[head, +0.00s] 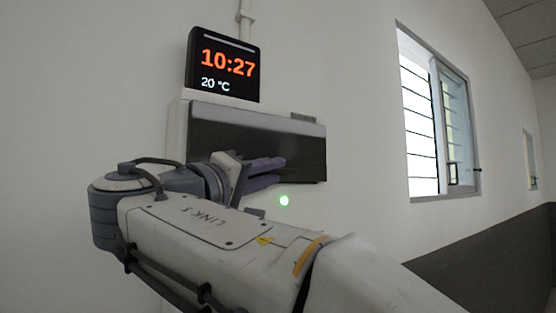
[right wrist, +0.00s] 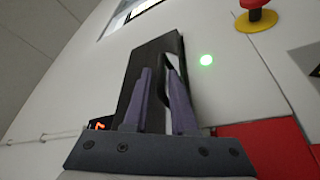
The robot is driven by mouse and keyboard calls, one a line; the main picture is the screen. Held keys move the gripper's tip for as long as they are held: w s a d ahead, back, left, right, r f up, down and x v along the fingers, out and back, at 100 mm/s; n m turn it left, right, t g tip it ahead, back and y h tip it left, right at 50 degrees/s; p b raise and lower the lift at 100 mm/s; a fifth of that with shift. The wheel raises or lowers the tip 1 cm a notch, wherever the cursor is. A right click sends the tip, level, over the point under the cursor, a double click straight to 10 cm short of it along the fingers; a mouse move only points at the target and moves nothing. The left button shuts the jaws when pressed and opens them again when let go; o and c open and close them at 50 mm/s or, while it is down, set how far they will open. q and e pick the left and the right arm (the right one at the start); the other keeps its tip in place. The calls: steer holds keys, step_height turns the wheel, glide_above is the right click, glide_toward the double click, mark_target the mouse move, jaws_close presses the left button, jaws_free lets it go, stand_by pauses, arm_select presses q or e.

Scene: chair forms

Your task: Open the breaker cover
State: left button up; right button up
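The breaker box is a pale wall box (head: 178,125) with a long dark front cover (head: 225,132) under a grey top edge. The cover looks closed in the head view. It also shows as a dark panel (right wrist: 160,48) beyond the fingers in the right wrist view. My right gripper (head: 281,169) is in front of the cover's lower part, its purple fingers pointing right. In the right wrist view the fingers (right wrist: 159,72) stand apart with the dark panel behind the gap. I cannot tell whether they touch it. My left gripper is not in view.
A clock display (head: 226,68) sits above the box. A green light (head: 284,201) shows below it. A window (head: 432,115) is to the right. The right wrist view shows a red button on yellow (right wrist: 257,14) and a red block (right wrist: 268,145). My arm hides much of the lower wall.

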steer(key=shift+x, duration=0.9)
steer(key=shift+f, duration=0.1)
jaws_close()
stand_by(0.7)
